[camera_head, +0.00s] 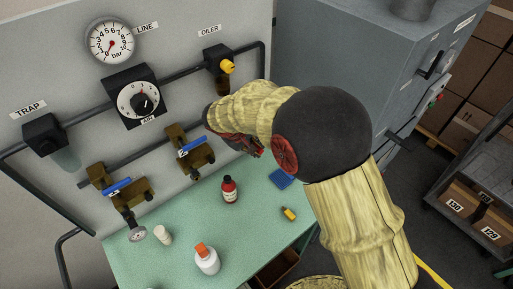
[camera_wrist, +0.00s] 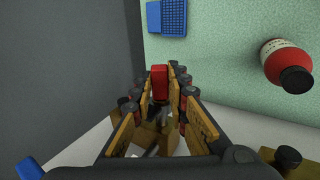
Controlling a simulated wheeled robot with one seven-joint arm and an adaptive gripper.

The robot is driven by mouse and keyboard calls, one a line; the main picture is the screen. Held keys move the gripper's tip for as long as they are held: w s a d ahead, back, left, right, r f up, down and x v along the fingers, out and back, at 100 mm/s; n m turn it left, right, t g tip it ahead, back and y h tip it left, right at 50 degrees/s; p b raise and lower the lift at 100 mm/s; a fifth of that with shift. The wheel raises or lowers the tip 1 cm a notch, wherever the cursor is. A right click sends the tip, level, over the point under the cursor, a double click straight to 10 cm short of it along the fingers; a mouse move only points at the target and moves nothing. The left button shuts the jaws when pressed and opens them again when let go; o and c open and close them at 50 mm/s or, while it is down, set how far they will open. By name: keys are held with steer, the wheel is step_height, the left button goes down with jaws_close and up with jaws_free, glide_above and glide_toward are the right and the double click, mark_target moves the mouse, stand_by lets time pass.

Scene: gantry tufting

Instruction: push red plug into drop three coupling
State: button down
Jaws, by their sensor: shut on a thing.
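The red plug (camera_wrist: 160,84) is held between the two fingers of my gripper (camera_wrist: 160,97) in the wrist view. Brass-coloured fitting parts (camera_wrist: 150,136) show behind and between the fingers. They may be the drop three coupling, but I cannot tell whether the plug touches them. In the head view my arm covers the panel right of the drop with the "2" on its blue handle (camera_head: 191,152), and neither the plug nor a third coupling can be made out there.
Another blue-handled drop (camera_head: 117,187) is at the left. A red bottle (camera_head: 230,190), a white bottle with orange cap (camera_head: 207,260), a white cup (camera_head: 163,235) and a small yellow item (camera_head: 289,214) stand on the green bench (camera_head: 180,215). A blue tray (camera_wrist: 168,18) lies beyond the fingers.

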steer(key=shift+r, duration=0.15)
steer(key=c, duration=1.7)
jaws_free()
steer(key=shift+s, duration=0.1)
steer(key=shift+o, duration=0.2)
steer(key=v, duration=1.2)
